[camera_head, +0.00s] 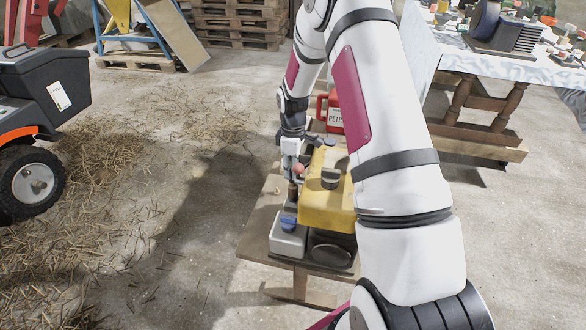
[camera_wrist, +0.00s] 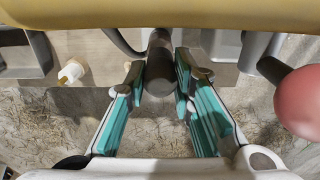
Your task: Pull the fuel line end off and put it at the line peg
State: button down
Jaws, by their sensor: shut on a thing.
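A machine with a yellow tank (camera_head: 318,205) stands on a small wooden table. My gripper (camera_head: 293,172) is at its left side in the head view, partly hidden by my wrist. In the wrist view, my gripper (camera_wrist: 158,82) has its teal-padded fingers on both sides of a dark, stubby cylinder (camera_wrist: 158,62), which looks like the fuel line end. It is shut on this. The cylinder sits below the yellow edge, close against the machine; I cannot tell whether it is still attached. A small whitish peg (camera_wrist: 71,72) stands to its left, perhaps the line peg.
A red ball-shaped knob (camera_wrist: 298,93) is close to the right finger. A red petrol can (camera_head: 333,118) stands behind. Straw-strewn floor lies left.

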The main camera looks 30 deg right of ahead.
jog(key=shift+r, duration=0.15)
jog(key=shift+r+p, duration=0.6)
jog(key=shift+r, duration=0.8)
jog(key=s+a+r+m+p, duration=0.1)
jog(key=s+a+r+m, duration=0.2)
jog(key=a, duration=0.5)
jog(key=s+a+r+m+p, duration=0.1)
jog(key=s+a+r+m, duration=0.3)
jog(key=a, duration=0.4)
jog(key=shift+s+a+m, duration=0.2)
jog(key=shift+s+m, duration=0.6)
jog(key=shift+m, duration=0.2)
jog(key=shift+r, duration=0.1)
